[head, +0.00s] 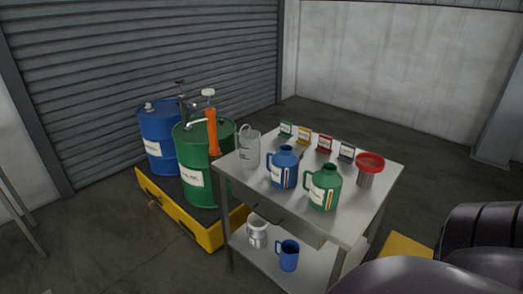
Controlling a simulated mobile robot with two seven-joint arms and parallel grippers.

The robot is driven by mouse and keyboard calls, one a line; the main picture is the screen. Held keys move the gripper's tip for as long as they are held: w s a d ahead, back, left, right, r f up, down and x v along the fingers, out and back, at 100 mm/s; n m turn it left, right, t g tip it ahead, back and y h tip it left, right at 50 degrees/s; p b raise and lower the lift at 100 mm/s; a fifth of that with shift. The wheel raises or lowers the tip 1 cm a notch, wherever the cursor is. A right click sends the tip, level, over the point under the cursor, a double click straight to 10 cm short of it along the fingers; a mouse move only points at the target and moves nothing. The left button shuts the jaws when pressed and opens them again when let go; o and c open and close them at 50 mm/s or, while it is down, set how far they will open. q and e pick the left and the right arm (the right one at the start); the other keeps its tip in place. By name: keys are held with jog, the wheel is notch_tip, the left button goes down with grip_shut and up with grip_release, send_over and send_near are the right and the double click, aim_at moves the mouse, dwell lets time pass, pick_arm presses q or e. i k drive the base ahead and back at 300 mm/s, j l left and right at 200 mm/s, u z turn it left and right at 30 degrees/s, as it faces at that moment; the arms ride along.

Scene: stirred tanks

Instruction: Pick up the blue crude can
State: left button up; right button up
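The blue can (288,172) stands upright on the top of the metal table (290,212), with its handle to the left and a label with an orange stripe on its front. I cannot read the label. A similar green can (323,187) stands close to its right and nearer to me. Neither of my grippers is in view. Dark rounded links at the lower right look like part of my own arm.
A clear jug (249,150), several small label stands and a red funnel (370,163) share the tabletop. A blue mug (289,256) and a metal pot (257,231) are on the lower shelf. Blue and green drums (190,155) stand on a yellow pallet (188,213) at the left.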

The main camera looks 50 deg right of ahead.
aim_at(285, 163)
jog(key=i, duration=1.35)
jog(key=i+j+z, duration=0.1)
jog(key=i+z, duration=0.3)
jog(key=i+j+z, duration=0.25)
jog(key=i+z, duration=0.2)
jog(key=i, duration=0.15)
jog(key=i+j+z, duration=0.15)
jog(key=z, duration=0.2)
jog(key=i+j+z, duration=0.15)
jog(key=z, duration=0.15)
jog(key=i+j+z, duration=0.2)
jog(key=z, duration=0.15)
